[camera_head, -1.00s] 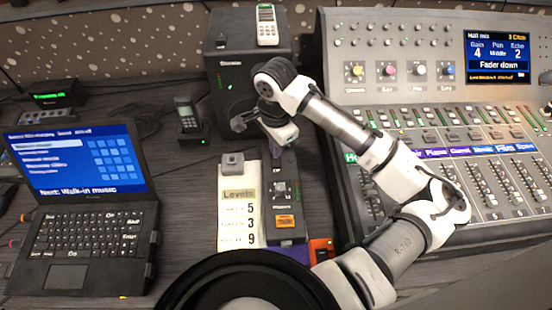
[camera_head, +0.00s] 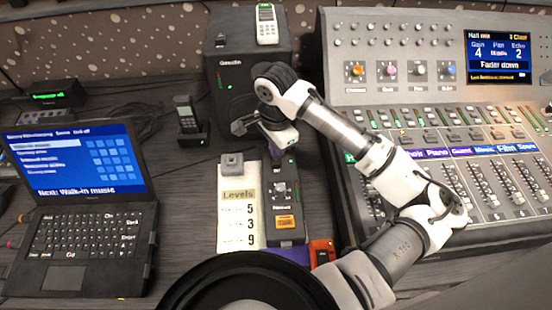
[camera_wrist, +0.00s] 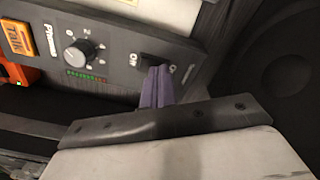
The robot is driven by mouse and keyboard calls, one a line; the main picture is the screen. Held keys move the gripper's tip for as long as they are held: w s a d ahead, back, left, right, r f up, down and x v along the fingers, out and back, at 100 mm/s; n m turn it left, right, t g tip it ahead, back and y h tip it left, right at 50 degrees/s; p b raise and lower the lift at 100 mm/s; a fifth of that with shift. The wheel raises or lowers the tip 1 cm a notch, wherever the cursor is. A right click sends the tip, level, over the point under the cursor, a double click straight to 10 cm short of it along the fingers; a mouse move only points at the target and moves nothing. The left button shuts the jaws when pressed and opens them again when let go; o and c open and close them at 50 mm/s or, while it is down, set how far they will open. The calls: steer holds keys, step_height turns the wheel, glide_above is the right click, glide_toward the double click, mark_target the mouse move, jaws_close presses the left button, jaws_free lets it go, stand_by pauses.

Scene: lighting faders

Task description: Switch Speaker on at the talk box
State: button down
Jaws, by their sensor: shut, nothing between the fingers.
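The talk box (camera_head: 287,228) is a long dark box left of the mixing desk. It has an orange Talk button (camera_head: 286,222) near its front end and a round Phones knob (camera_wrist: 78,52) on its panel. A small dark switch (camera_wrist: 150,61) sits farther along the panel, with lettering that looks like "On" beside it. My gripper (camera_wrist: 158,72) is shut and empty, its purple-grey fingertips right at the switch and partly covering it. I cannot tell whether they touch it or which way it is set. In the head view my gripper hangs over the far end of the box.
A black speaker (camera_head: 236,92) stands behind the box. A Levels card (camera_head: 232,225) lies left of it, with a laptop (camera_head: 85,240) farther left. The mixing desk (camera_head: 352,90) stands close on the right. An orange device (camera_head: 321,252) is near the box's front end.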

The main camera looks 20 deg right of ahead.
step_height(320, 180, up, 7)
steer(key=p, duration=0.6)
steer(key=shift+p, duration=0.3)
steer(key=shift+s+f, duration=0.1)
